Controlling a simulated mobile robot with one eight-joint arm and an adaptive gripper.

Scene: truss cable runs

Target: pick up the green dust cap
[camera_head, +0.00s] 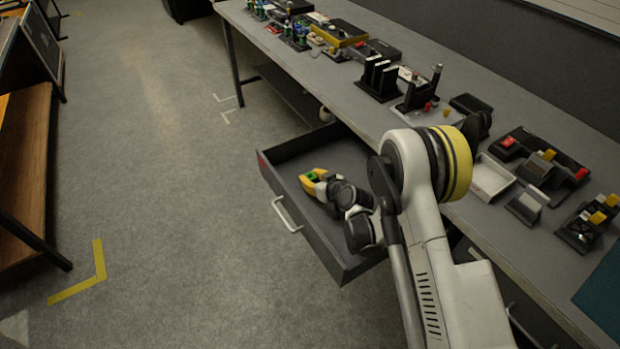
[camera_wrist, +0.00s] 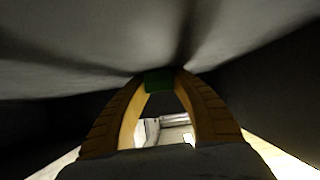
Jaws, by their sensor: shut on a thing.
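The green dust cap (camera_wrist: 159,80) sits between the fingertips of my gripper (camera_wrist: 160,88) in the wrist view. The yellow-orange fingers close on it from both sides. In the head view the cap (camera_head: 311,176) is a small green patch at the end of my gripper (camera_head: 310,179). My gripper is inside the open drawer (camera_head: 268,166) under the workbench. I cannot tell whether the cap touches the drawer's floor.
The drawer's walls and its front with a pale handle (camera_head: 287,214) surround my gripper. The grey workbench (camera_head: 285,66) above carries black fixtures, connectors and small parts. A wooden shelf unit (camera_head: 25,165) stands at the left. The floor between is clear.

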